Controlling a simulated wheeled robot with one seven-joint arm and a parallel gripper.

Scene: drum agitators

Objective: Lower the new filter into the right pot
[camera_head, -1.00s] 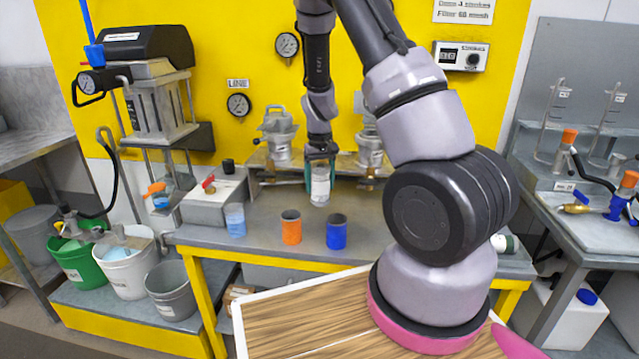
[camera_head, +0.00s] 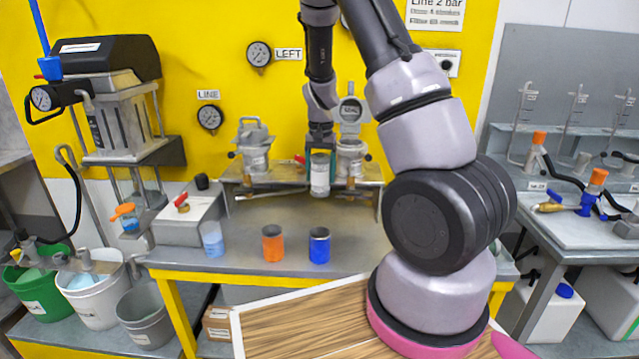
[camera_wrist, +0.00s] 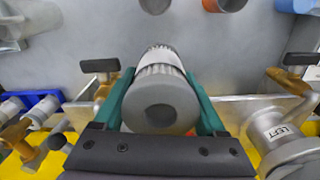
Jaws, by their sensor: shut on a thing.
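My gripper (camera_head: 319,143) is shut on the new filter (camera_head: 319,176), a whitish upright cylinder with a grey end. In the wrist view the filter (camera_wrist: 160,92) sits between the green fingers, its round grey end with a central hole facing the camera. The right pot (camera_head: 350,158) is a metal pot on the bench stand, just right of the filter, with what looks like a raised lid above it. The filter hangs in front and to the left of this pot, apart from it. The pot's inside is hidden. The left pot (camera_head: 253,158) has its handled lid on.
A grey box with a red valve handle (camera_head: 183,205) is at left. In the wrist view, the LEFT-labelled pot (camera_wrist: 277,138) is close on the right.

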